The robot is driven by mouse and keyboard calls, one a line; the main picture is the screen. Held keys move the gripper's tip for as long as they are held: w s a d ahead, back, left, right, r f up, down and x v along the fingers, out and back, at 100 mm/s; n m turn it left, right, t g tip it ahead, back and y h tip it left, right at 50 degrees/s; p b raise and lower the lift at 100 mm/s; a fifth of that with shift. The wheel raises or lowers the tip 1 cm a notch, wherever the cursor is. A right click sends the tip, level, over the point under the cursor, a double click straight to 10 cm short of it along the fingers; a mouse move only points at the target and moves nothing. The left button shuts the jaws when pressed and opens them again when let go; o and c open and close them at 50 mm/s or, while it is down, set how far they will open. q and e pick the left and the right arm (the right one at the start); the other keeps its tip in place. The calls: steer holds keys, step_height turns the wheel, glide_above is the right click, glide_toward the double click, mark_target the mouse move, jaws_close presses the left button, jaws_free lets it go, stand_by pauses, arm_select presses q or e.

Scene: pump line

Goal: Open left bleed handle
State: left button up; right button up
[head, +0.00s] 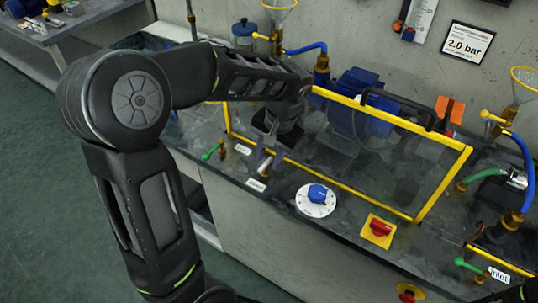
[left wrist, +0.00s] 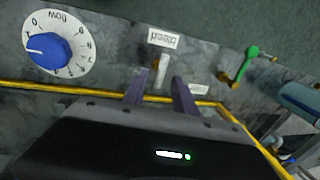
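The left bleed handle (head: 265,167) is a small pale lever on a brass fitting at the front of the bench, with a white label (head: 256,184) before it. In the left wrist view, the handle (left wrist: 161,72) stands by the upside-down "bleed" label (left wrist: 163,39). My left gripper (head: 267,157) reaches down over the yellow frame to the handle. In the left wrist view its two fingers (left wrist: 159,80) are apart, with the handle between their tips in the picture. I cannot tell whether they touch it. My right gripper is not in view.
A yellow-edged clear guard (head: 395,120) stands behind the handle. A green-handled valve (head: 213,151) is to its left. A blue flow knob (head: 317,194) and a red switch (head: 380,228) are to its right. Blue pump housing (head: 362,98) is behind the guard.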

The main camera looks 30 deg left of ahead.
arm_select(q)
step_height(320, 180, up, 8)
steer(key=d, duration=0.1)
steer(key=shift+d+f, duration=0.2)
steer(key=shift+d, duration=0.05)
stand_by(0.5)
